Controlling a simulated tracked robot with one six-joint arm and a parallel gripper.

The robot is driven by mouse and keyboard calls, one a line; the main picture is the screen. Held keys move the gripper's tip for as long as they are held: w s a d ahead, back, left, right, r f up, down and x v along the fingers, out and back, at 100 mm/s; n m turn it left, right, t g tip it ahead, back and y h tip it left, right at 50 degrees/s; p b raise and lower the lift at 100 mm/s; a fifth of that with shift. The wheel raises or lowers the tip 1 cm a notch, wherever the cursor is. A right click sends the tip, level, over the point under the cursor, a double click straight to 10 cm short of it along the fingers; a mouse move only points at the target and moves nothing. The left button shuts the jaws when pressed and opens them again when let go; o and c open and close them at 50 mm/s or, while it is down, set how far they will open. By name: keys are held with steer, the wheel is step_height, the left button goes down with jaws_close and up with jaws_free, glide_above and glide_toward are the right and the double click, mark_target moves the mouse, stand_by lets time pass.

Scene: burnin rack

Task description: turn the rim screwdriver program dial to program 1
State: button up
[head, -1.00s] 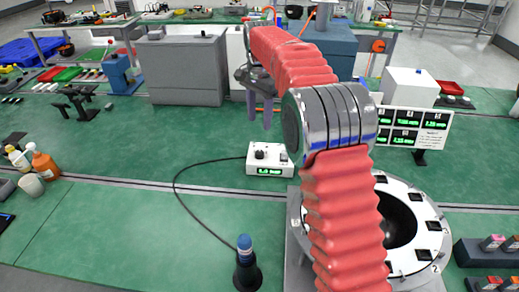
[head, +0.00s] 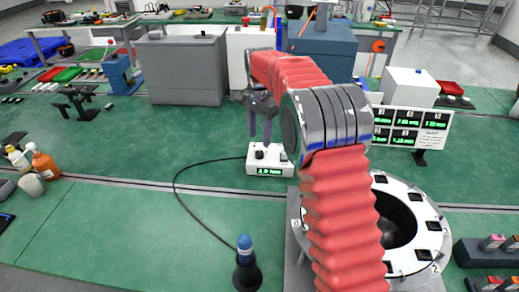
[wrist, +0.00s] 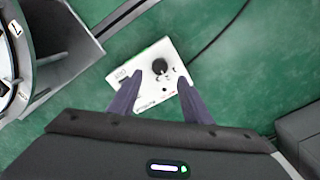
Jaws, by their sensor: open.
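The white controller box (head: 270,169) sits on the green bench and bears a black dial (head: 259,154) on its top. Its front has a small green-lit display, too small to read surely. In the wrist view the box (wrist: 146,98) is tilted, with the round black dial (wrist: 160,67) on its upper part. My gripper (head: 260,138) is open above the box; in the wrist view its two dark fingers (wrist: 160,78) straddle the line to the dial, apart from each other with nothing between them. Whether they touch the dial cannot be told. The dial's pointer setting is unclear.
A black cable (head: 178,188) curves from the box to a blue-topped dark tool (head: 245,262). A round white ring fixture (head: 433,240) stands to the right. A display board (head: 432,130) stands behind it. Open green bench lies left of the box.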

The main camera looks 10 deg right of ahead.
mark_target(260, 152)
step_height(260, 152, down, 7)
steer(key=shift+r, duration=0.1)
stand_by(0.4)
steer(key=c, duration=1.1)
